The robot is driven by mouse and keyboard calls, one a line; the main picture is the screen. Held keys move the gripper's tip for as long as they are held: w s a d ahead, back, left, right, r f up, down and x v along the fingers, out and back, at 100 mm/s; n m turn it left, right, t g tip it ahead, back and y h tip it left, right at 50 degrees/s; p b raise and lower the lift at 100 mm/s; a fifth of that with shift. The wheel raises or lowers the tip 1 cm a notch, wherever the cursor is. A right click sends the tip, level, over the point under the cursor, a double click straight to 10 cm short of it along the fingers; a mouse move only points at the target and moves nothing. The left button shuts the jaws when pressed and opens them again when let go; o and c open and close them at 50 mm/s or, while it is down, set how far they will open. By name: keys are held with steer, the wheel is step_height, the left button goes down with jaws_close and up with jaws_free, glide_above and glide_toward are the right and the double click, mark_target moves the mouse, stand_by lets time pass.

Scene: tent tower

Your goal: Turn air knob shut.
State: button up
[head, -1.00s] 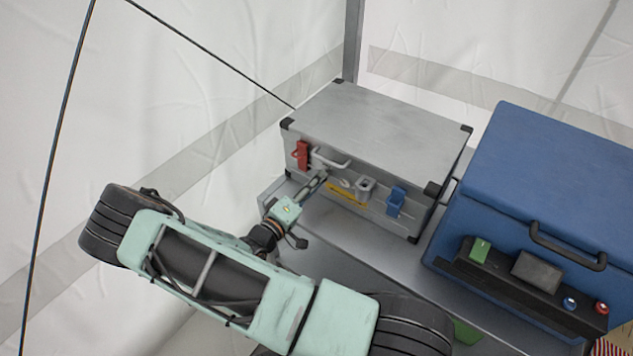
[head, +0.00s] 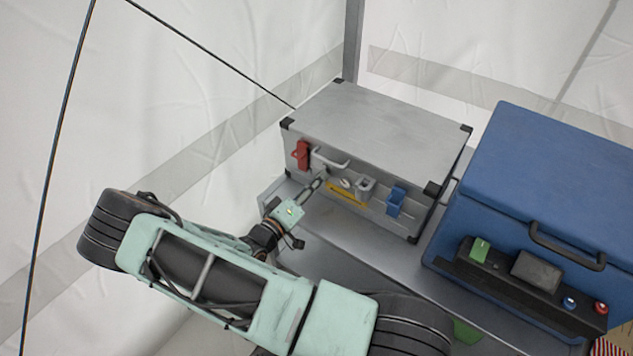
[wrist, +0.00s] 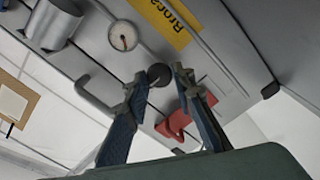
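A grey metal case (head: 380,120) stands on the shelf. A dark round knob (wrist: 160,75), which looks like the air knob, sits on its front face. My gripper (wrist: 161,78) is open, with one fingertip on each side of the knob in the wrist view. I cannot tell whether the fingers touch it. In the head view my gripper (head: 321,180) reaches the case's front and hides the knob. A white round gauge (wrist: 123,36) and a yellow label (wrist: 166,22) are close by.
A red latch (wrist: 176,124) and a grey bar handle (wrist: 95,95) are near my fingers. A grey cylinder (wrist: 52,22) and a blue latch (head: 396,200) are also on the front. A blue cooler-like box (head: 560,190) stands at right. The shelf (head: 320,235) before the case is clear.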

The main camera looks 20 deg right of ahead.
steer(key=o, duration=0.4)
steer(key=v, duration=1.2)
